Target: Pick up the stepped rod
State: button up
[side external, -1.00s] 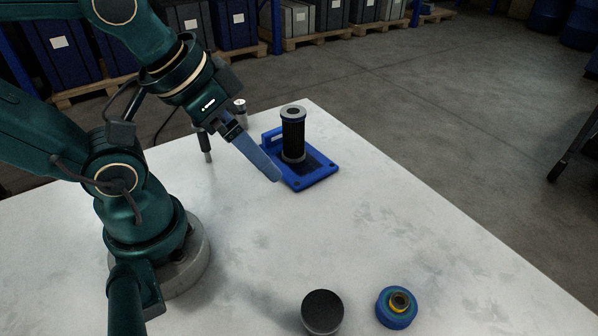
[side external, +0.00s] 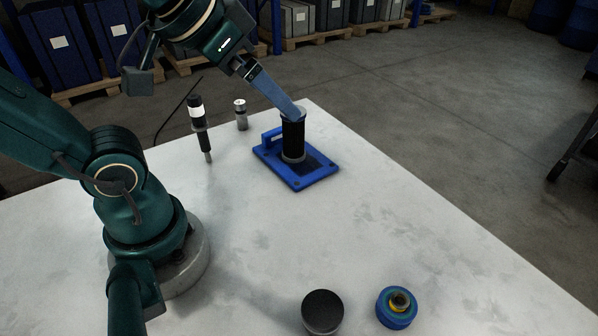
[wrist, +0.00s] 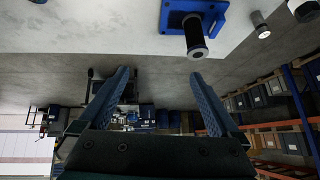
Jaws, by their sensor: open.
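A slim upright piece (side external: 200,128), black with a white band and narrowing in steps to a thin foot, stands on the table at the back left in the side view; it looks most like the stepped rod. My gripper (side external: 298,114) is well to its right, fingers slanting down at the top of a black ribbed cylinder with grey end caps (side external: 293,140). That cylinder stands on a blue plate (side external: 318,178). In the wrist view my gripper (wrist: 160,74) has its fingers wide apart with nothing between them; the cylinder (wrist: 195,38) shows just past the right fingertip.
A small silver and black cylinder (side external: 241,115) stands between the slim piece and the blue plate. A black-topped round part (side external: 322,312) and a blue ring with a yellow centre (side external: 397,312) sit at the front. The middle of the white table (side external: 300,235) is clear.

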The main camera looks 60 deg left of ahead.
jog(key=w+r+m+t, duration=0.3)
jog(key=w+r+t, duration=0.3)
jog(key=w, duration=0.4)
jog(key=w+d+r+m+t+h, duration=0.2)
jog(key=w+d+m+h, duration=0.1)
jog(key=d+m+h, duration=0.15)
jog(key=m+g+h, duration=1)
jog(key=m+g, duration=0.1)
jog(key=g, duration=0.6)
send_over(333, 333)
jog(key=a, duration=0.5)
notch_tip(333, 333, down, 10)
jog(key=shift+t+h, duration=0.25)
jog(key=shift+t, duration=0.05)
jog(key=f, duration=1.6)
jog(key=shift+w+d+f, duration=0.15)
jog(key=shift+d+f, duration=0.05)
jog(key=shift+d, duration=0.15)
jog(key=shift+x, duration=2.5)
